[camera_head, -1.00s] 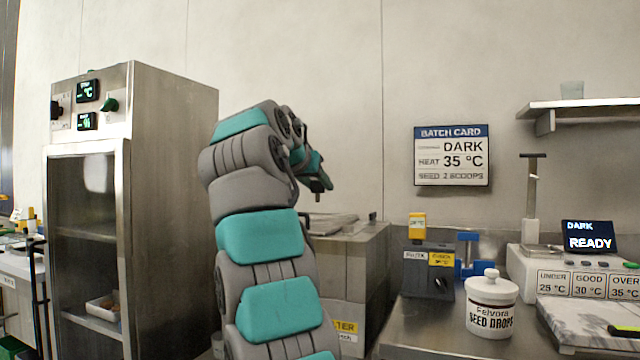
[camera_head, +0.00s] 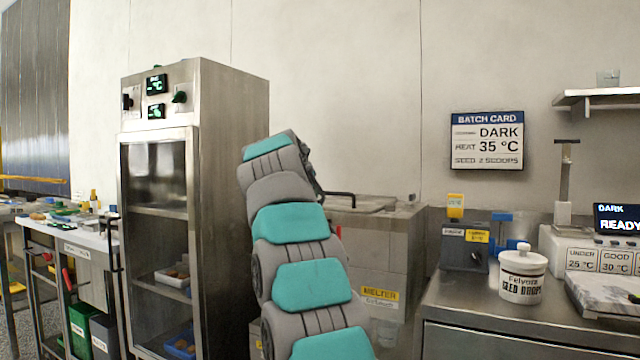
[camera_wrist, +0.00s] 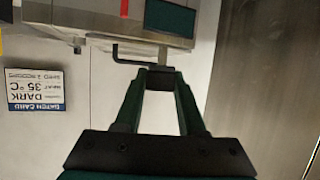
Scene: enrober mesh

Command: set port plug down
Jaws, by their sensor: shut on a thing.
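My gripper (camera_wrist: 160,72) shows in the wrist view, where its two green fingers close on a small dark piece, which I take to be the port plug (camera_wrist: 160,80). Little of the plug's shape can be made out. The plug is held in the air, with the wall behind it.
A glass-door cabinet (camera_head: 228,200) stands left. The counter (camera_head: 455,300) at right bears a seed drops jar (camera_head: 522,275) and a grey box (camera_head: 465,250).

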